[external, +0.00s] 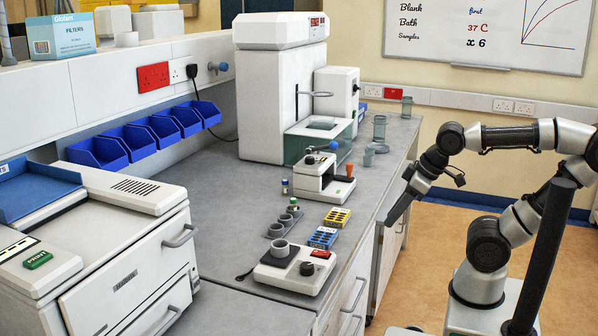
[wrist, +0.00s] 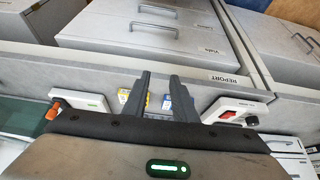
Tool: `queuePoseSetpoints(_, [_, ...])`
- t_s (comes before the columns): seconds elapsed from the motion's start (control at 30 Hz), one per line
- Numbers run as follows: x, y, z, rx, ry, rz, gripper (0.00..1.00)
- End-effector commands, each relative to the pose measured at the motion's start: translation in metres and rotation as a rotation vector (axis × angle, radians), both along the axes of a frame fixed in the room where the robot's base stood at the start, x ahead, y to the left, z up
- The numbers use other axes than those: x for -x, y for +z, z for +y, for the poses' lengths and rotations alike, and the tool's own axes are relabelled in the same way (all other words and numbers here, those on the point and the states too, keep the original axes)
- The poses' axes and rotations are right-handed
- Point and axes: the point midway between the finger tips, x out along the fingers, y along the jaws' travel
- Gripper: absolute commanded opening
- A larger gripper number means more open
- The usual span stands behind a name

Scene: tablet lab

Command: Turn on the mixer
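The likely mixer is a low white device (external: 295,277) on the near part of the bench, with a grey cup (external: 280,248) on top. It carries a red switch (external: 320,254) and a dark knob (external: 307,268). In the wrist view the white device (wrist: 240,102) is right of my fingers, with its red switch (wrist: 231,114) visible. The switch's position is too small to tell. My gripper (external: 391,218) is apart from it, beyond the bench's right edge. In the wrist view my gripper (wrist: 159,76) has its two fingers apart, with nothing between them.
A white press-like instrument (external: 323,185) with a blue-knobbed lever stands farther back. A dark cup tray (external: 283,223) lies to the left. Drawer handles (external: 354,294) stick out from the bench front.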

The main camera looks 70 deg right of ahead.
Motion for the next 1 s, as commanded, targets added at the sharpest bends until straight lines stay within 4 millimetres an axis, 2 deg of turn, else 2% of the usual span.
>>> queuePoseSetpoints(0.03, [-0.003, 0.009, 0.002, 0.009, 0.020, 0.009, 0.16])
queuePoseSetpoints(0.13, [-0.014, 0.030, 0.010, 0.043, 0.104, 0.048, 0.00])
queuePoseSetpoints(0.27, [-0.038, 0.069, 0.030, 0.116, 0.303, 0.129, 0.00])
queuePoseSetpoints(0.4, [-0.069, 0.105, 0.061, 0.195, 0.578, 0.229, 0.00])
queuePoseSetpoints(0.53, [-0.096, 0.130, 0.096, 0.248, 0.841, 0.311, 0.00])
queuePoseSetpoints(0.63, [-0.113, 0.142, 0.124, 0.274, 1.043, 0.368, 0.00])
queuePoseSetpoints(0.8, [-0.133, 0.149, 0.166, 0.291, 1.329, 0.437, 0.00])
queuePoseSetpoints(1.0, [-0.141, 0.146, 0.193, 0.289, 1.518, 0.474, 0.00])
